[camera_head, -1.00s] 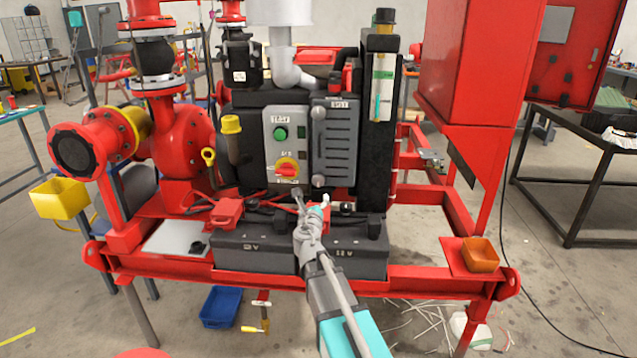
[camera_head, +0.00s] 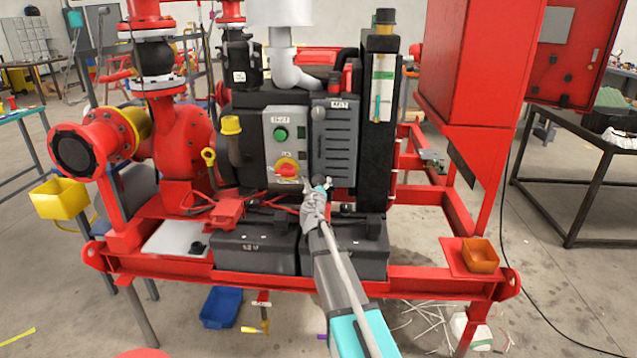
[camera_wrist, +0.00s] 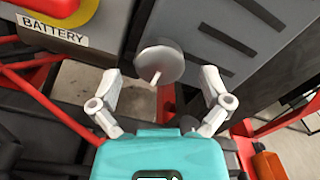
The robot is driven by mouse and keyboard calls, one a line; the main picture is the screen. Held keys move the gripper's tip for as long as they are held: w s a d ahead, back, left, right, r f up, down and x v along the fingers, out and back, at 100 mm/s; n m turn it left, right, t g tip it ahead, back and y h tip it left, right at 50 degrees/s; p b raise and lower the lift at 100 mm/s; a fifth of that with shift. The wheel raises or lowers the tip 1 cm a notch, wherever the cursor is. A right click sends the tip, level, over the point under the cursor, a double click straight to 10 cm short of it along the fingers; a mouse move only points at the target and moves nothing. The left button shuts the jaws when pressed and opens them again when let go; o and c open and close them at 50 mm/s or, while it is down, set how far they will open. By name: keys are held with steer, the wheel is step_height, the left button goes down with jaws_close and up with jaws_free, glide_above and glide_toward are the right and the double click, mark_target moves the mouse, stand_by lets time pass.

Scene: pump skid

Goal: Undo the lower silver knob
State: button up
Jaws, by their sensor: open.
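The lower silver knob (camera_wrist: 159,62) is a round grey disc with a pale pin sticking out of it, on the edge of the dark grey ribbed cover (camera_wrist: 225,50) in the wrist view. My gripper (camera_wrist: 161,76) is open. Its two pale fingers stand apart, one to each side of the knob and slightly below it, with gaps on both sides. In the head view my gripper (camera_head: 319,186) is at the bottom of the ribbed cover (camera_head: 340,150) and largely hides the lower knob. The upper silver knob (camera_head: 318,113) sits near the cover's top.
A grey switch panel (camera_head: 284,150) with a red-and-yellow rotary switch (camera_head: 287,168) is just left of the cover. Black battery boxes (camera_head: 255,253) lie below, with red cables (camera_wrist: 45,97). An orange bin (camera_head: 480,255) stands on the frame's right end.

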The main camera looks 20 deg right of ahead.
steer(key=shift+x, duration=1)
steer(key=c, duration=1.2)
